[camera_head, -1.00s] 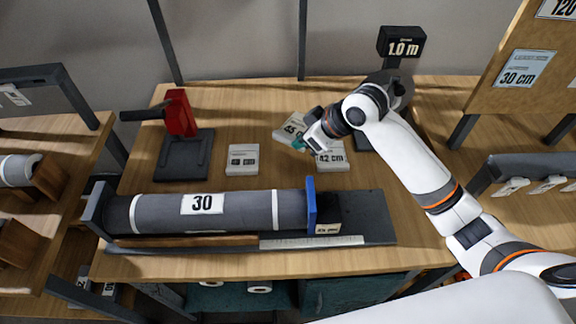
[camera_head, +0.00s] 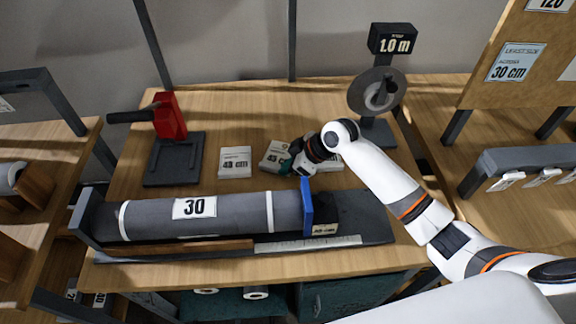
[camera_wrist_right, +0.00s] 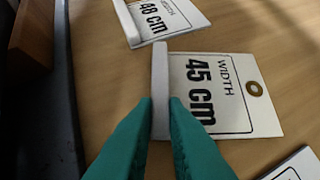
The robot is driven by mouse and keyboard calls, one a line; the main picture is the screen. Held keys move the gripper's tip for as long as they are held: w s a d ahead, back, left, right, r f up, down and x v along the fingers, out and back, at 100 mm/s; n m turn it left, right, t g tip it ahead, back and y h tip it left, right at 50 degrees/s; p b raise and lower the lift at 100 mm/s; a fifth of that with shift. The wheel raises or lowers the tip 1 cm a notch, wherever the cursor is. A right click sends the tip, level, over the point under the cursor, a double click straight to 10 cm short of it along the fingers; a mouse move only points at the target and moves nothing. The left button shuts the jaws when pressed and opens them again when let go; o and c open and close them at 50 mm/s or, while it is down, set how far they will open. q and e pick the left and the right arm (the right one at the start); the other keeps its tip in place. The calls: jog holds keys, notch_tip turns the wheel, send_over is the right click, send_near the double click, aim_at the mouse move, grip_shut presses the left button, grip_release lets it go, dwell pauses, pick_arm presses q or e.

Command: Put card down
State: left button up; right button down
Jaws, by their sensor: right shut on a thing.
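The white "45 cm" card (camera_head: 271,157) is between two other cards on the wooden table. My right gripper (camera_head: 293,161) covers part of it. In the right wrist view the card (camera_wrist_right: 225,95) lies face up and looks flat, at or just above the wood; I cannot tell if it touches. The green fingers of my right gripper (camera_wrist_right: 160,112) are shut on the pale raised strip along its edge. The "48 cm" card (camera_head: 235,162) lies to the left. A third card (camera_head: 332,172) is mostly hidden behind my gripper. My left gripper is not in view.
A grey roll marked 30 (camera_head: 230,215) lies in a dark cradle in front, with a blue end plate (camera_head: 307,206) close to my gripper. A red device (camera_head: 168,117) stands at left. A "1.0 m" stand (camera_head: 391,44) stands at back right. Bare wood lies behind the cards.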

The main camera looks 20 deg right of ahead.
jog(key=shift+f, duration=0.3)
jog(key=c, duration=1.5)
grip_release()
jog(key=shift+o, duration=0.2)
jog(key=shift+r, duration=0.2)
jog(key=v, duration=1.2)
jog(key=shift+a, duration=0.1)
